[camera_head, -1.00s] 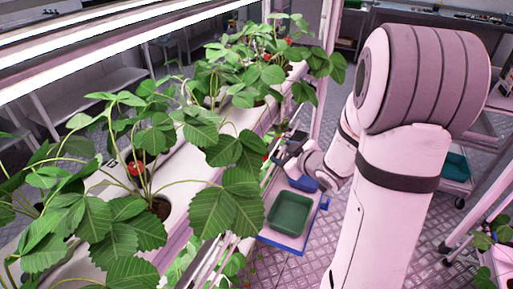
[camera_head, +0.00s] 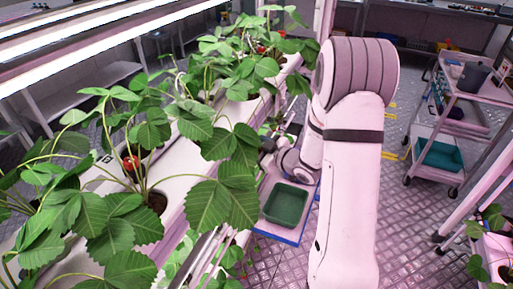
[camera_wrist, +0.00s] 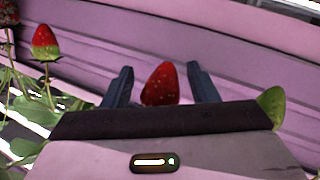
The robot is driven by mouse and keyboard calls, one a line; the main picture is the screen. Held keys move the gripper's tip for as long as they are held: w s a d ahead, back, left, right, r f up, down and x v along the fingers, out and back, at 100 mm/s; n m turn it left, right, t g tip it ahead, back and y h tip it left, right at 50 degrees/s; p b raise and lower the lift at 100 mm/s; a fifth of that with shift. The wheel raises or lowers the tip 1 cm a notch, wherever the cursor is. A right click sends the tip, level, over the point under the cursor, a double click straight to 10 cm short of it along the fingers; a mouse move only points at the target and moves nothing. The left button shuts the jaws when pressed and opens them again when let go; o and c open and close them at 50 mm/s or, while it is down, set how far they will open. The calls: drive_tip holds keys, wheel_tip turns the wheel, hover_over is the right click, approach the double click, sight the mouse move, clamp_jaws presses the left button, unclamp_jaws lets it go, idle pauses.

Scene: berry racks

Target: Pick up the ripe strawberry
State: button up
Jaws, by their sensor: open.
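In the wrist view my gripper (camera_wrist: 160,70) is open, with its two dark fingers apart. A fully red strawberry (camera_wrist: 160,84) shows between the fingers; whether it is level with the tips or beyond them, I cannot tell. A second strawberry (camera_wrist: 45,42), red with a green end, is to the left. A dark reddish berry (camera_wrist: 8,14) is cut off at the top left corner, and a green berry (camera_wrist: 271,106) shows at the right. In the head view a red strawberry (camera_head: 131,163) hangs in the near plant. My gripper's fingers are hidden there behind leaves.
Leafy plants (camera_head: 225,60) grow along a white gutter (camera_head: 185,172) under bright lamps. A green tray (camera_head: 286,203) lies beside my arm. A trolley (camera_head: 450,125) with a teal bin stands at the right. Open metal floor lies between.

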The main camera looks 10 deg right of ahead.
drive_tip(key=shift+w, duration=0.1)
drive_tip(key=c, duration=0.7)
drive_tip(key=shift+o, duration=0.2)
